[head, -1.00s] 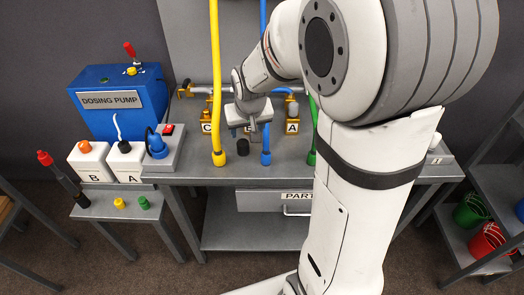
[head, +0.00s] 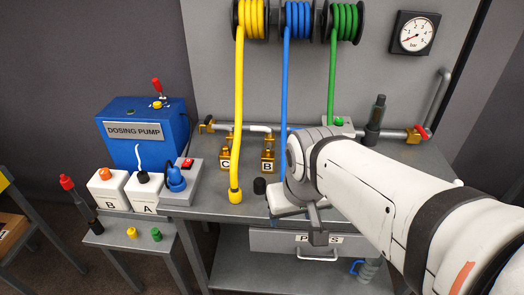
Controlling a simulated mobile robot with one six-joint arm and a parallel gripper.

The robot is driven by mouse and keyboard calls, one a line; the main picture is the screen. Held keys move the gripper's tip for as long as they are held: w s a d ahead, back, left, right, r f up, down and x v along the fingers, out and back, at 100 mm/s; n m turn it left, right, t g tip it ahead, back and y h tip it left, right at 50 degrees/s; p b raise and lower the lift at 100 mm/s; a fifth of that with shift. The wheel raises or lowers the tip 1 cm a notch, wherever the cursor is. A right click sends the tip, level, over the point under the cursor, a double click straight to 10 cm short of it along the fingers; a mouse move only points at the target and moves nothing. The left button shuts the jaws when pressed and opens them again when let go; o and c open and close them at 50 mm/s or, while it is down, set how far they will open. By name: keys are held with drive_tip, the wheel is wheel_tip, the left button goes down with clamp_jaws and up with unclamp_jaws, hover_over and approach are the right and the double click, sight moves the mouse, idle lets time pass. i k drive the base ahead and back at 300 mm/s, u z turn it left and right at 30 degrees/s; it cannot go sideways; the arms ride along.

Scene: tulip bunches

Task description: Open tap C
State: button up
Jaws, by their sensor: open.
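Tap C (head: 225,163) is a brass tap with a white C label, on the pipe at the back of the bench. The yellow hose (head: 237,110) hangs close beside it and covers part of its right side. I cannot tell its handle position. Tap B (head: 267,160) is the similar brass tap to its right. My gripper (head: 318,235) is open at the bench's front edge, to the right of and nearer than tap C, well apart from it. Its fingers point down and nothing shows between them. Tap A is not visible.
The blue hose (head: 285,100) hangs right of tap B. A black knob (head: 260,186) stands on the bench. The blue dosing pump (head: 145,130) and white bottles stand at left. A pressure gauge (head: 414,33) is on the back panel. A drawer (head: 270,241) is below the bench.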

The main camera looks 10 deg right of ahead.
sight(223, 127)
drive_tip(key=z, duration=2.05)
drive_tip(key=k, duration=0.75)
drive_tip(key=u, duration=1.45)
drive_tip(key=i, duration=1)
drive_tip(key=u, duration=0.05)
